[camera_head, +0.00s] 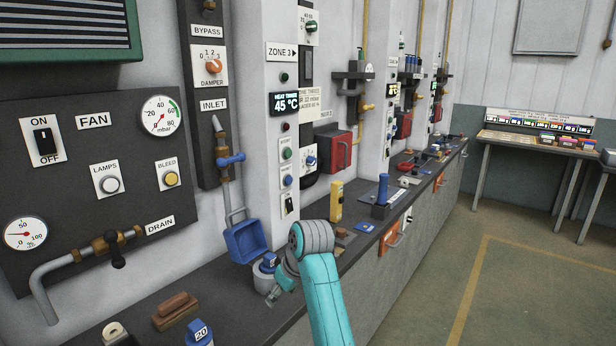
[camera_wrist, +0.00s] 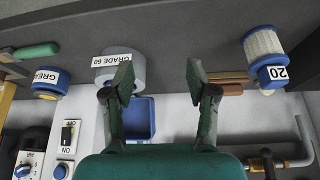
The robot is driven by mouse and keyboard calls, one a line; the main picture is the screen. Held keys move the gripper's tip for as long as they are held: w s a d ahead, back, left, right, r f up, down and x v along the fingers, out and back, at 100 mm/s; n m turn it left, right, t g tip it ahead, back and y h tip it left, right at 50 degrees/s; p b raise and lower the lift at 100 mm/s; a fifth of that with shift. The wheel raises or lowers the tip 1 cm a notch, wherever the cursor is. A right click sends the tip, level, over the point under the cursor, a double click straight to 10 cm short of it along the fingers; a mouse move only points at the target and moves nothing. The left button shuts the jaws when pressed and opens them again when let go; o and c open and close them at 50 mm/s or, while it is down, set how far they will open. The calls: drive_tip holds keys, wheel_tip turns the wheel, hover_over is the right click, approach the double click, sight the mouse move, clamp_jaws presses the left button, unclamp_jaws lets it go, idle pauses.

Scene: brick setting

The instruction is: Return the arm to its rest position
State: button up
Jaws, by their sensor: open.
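My arm (camera_head: 327,300) is teal with a grey joint and reaches up from the bottom of the head view, bent over the counter. My gripper (camera_head: 272,298) shows small and partly hidden there, low beside a grey cylinder with a blue part near it. In the wrist view my gripper (camera_wrist: 158,82) has its two dark green fingers spread wide apart. Nothing is held between them. A grey roll labelled GRADE 60 (camera_wrist: 112,66) lies behind the left finger in that view. I cannot tell whether the finger touches it.
The dark counter (camera_head: 235,300) runs along the panelled wall. A blue scoop (camera_head: 246,242), a brown block (camera_head: 175,310) and a blue-topped item marked 20 (camera_head: 199,333) are nearby. A drain pipe (camera_head: 80,258) juts from the wall. Open floor (camera_head: 530,280) lies right.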

drive_tip(key=s+d+f+m+t, duration=0.1)
drive_tip(key=s+d+f, duration=0.35)
drive_tip(key=f, duration=0.45)
drive_tip(key=s+d+f+m+t, duration=0.25)
drive_tip(key=s+f, duration=0.25)
drive_tip(key=f, duration=0.3)
drive_tip(key=s+d+f+m+t, duration=0.1)
drive_tip(key=s+d+f, duration=0.3)
drive_tip(key=f, duration=0.5)
drive_tip(key=s+d+f+h, duration=0.1)
drive_tip(key=s+d+f, duration=0.35)
drive_tip(key=s, duration=0.55)
drive_tip(key=s+d+r+m+t+h, duration=0.1)
drive_tip(key=s+d+r+m+t, duration=0.15)
drive_tip(key=s, duration=0.75)
drive_tip(key=s+d+r+m+t+h, duration=0.15)
drive_tip(key=s+d, duration=0.25)
drive_tip(key=s, duration=0.7)
drive_tip(key=s+d+r+t, duration=0.2)
drive_tip(key=s+r, duration=1.3)
drive_tip(key=shift+d+r+m+t, duration=0.3)
drive_tip(key=shift+d+m+t, duration=0.05)
drive_tip(key=shift+d+m, duration=0.1)
